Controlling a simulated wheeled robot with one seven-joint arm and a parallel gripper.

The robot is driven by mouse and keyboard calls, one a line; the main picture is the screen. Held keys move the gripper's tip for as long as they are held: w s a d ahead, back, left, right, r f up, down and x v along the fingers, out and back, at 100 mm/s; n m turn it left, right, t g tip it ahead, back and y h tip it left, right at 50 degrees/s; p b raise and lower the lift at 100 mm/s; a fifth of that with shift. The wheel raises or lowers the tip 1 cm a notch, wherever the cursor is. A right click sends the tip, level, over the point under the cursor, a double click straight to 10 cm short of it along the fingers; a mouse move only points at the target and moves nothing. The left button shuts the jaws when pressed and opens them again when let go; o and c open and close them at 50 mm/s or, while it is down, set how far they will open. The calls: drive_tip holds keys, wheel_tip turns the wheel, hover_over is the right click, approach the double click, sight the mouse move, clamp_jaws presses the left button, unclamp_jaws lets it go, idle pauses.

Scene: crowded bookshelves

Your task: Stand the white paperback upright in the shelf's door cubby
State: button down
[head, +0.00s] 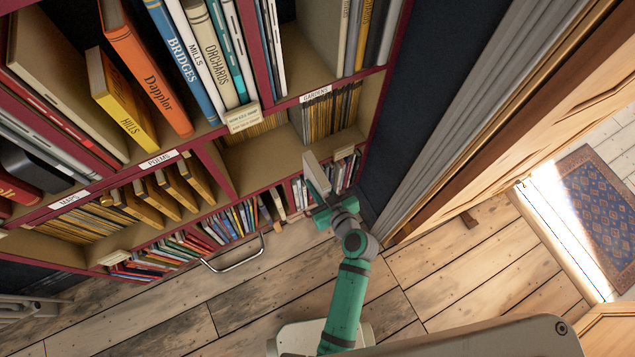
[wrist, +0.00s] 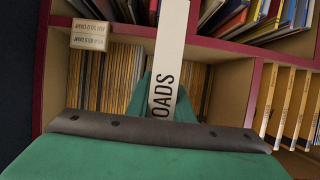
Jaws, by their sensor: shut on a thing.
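My gripper (head: 321,198) is shut on the white paperback (head: 315,174) in front of the shelf's right end, nearest the door. In the wrist view the paperback (wrist: 171,50) stands with its white spine toward the camera, the letters "OADS" showing. The green fingers of my gripper (wrist: 163,98) show on both sides of it. Behind it is the right-end cubby (head: 345,137), with a row of thin tan-spined books (head: 327,112) inside; they also show in the wrist view (wrist: 120,75). Whether the paperback's far end is inside the cubby I cannot tell.
A small block with a printed label (wrist: 90,35) stands at the cubby's left in the wrist view. A dark panel (head: 425,110) and grey curtain (head: 465,125) flank the shelf. Books fill the lower row (head: 235,220). A metal handle (head: 235,262) sticks out below.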

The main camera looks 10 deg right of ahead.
drive_tip(key=w+a, duration=0.2)
drive_tip(key=w, duration=0.5)
drive_tip(key=w+a, duration=0.2)
drive_tip(key=w, duration=0.5)
drive_tip(key=w+a, duration=0.3)
drive_tip(key=w, duration=0.5)
drive_tip(key=shift+f, duration=0.4)
drive_tip(key=shift+f, duration=0.3)
drive_tip(key=c, duration=1.5)
unclamp_jaws()
drive_tip(key=shift+s, duration=0.15)
drive_tip(key=shift+s+d, duration=0.45)
drive_tip(key=shift+s, duration=0.95)
drive_tip(key=shift+s+d, duration=0.45)
drive_tip(key=shift+s, duration=0.95)
drive_tip(key=shift+s+d, duration=0.45)
drive_tip(key=shift+s, duration=0.95)
